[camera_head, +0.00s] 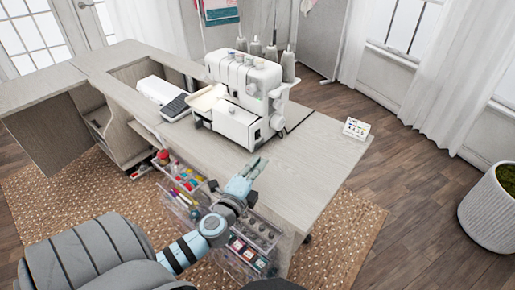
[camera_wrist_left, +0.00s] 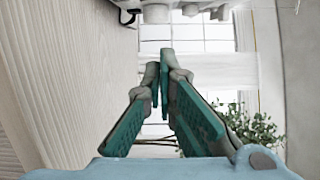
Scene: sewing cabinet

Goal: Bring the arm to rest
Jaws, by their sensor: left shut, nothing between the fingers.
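My left gripper (camera_head: 250,172) reaches in from the lower left in the head view and hangs over the near edge of the sewing cabinet's top (camera_head: 310,160). It is in front of the white sewing machine (camera_head: 245,95) and apart from it. In the left wrist view its two teal fingers (camera_wrist_left: 164,75) come together at the tips with nothing between them. The cabinet's pale wood surface (camera_wrist_left: 75,80) fills the left of that view. My right gripper is not seen in either view.
Open clear drawers (camera_head: 185,182) with sewing supplies stick out below the near edge. A potted plant (camera_head: 490,210) stands on the floor at right. The tabletop's right front is bare.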

